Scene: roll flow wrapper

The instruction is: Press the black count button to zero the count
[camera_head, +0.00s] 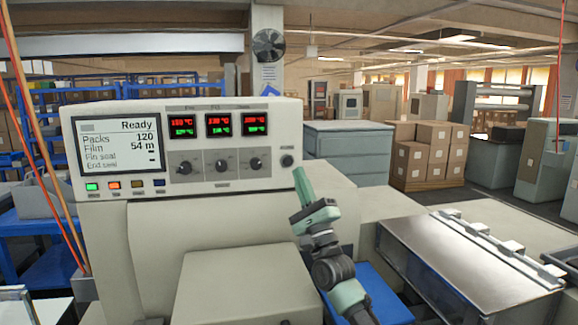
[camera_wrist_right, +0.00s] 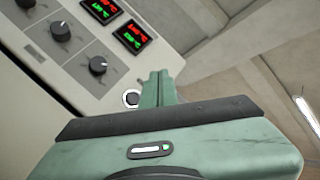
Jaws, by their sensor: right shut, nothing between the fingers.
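The black count button (camera_head: 287,160) is a small round button at the right end of the control panel, right of the three knobs. Its label is too small to read. In the right wrist view the button (camera_wrist_right: 131,98) shows as a dark disc in a light ring, just left of the fingertips. My right gripper (camera_head: 298,171) is shut and empty, its fingertips just below and right of the button. It also shows in the wrist view (camera_wrist_right: 158,76). I cannot tell whether it touches the panel. The display (camera_head: 118,145) reads Ready, Packs 120, Film 54 m.
Three black knobs (camera_head: 221,166) sit below red and green readouts (camera_head: 219,124). Several coloured buttons (camera_head: 115,185) line up under the display. Boxes (camera_head: 428,150) are stacked behind.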

